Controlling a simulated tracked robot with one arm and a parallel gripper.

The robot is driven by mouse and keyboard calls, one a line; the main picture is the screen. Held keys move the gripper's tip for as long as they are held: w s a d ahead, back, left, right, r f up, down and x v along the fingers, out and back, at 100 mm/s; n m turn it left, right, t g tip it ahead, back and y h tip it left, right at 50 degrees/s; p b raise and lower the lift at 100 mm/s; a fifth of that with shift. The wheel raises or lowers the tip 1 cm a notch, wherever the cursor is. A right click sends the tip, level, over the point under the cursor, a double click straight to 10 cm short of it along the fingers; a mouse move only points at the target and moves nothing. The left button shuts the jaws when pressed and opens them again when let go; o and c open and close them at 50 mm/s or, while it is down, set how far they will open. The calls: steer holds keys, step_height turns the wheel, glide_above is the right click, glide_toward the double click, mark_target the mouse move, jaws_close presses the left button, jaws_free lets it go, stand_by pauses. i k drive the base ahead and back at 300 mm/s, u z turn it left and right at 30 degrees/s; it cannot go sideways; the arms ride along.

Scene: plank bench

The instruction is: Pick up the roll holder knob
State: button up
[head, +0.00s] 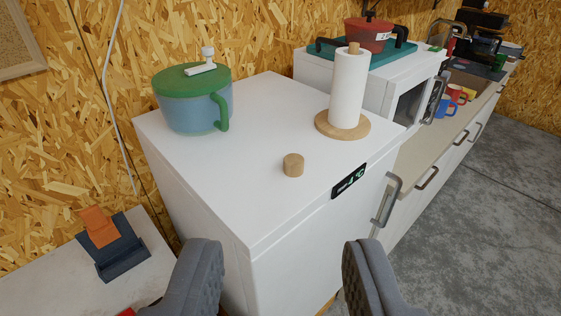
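The roll holder knob looks to be a small wooden cylinder (293,165) standing on the white fridge top, near its front edge. The paper roll holder (343,125) stands behind it to the right, with a round wooden base, a white paper roll and a wooden post end showing on top. My gripper (285,262) is open and empty, its two grey fingers wide apart at the bottom of the picture. The fingers are nearer to the camera than the wooden cylinder and touch nothing that I can see.
The white fridge (240,170) also bears a blue pot with a green lid (193,100) at the back left. A white microwave (390,75) with a teal tray and red pot stands behind right. A phone stand (108,245) is at lower left. The fridge top's front is clear around the cylinder.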

mark_target(293, 163)
steer(key=i, duration=0.95)
steer(key=z, duration=0.05)
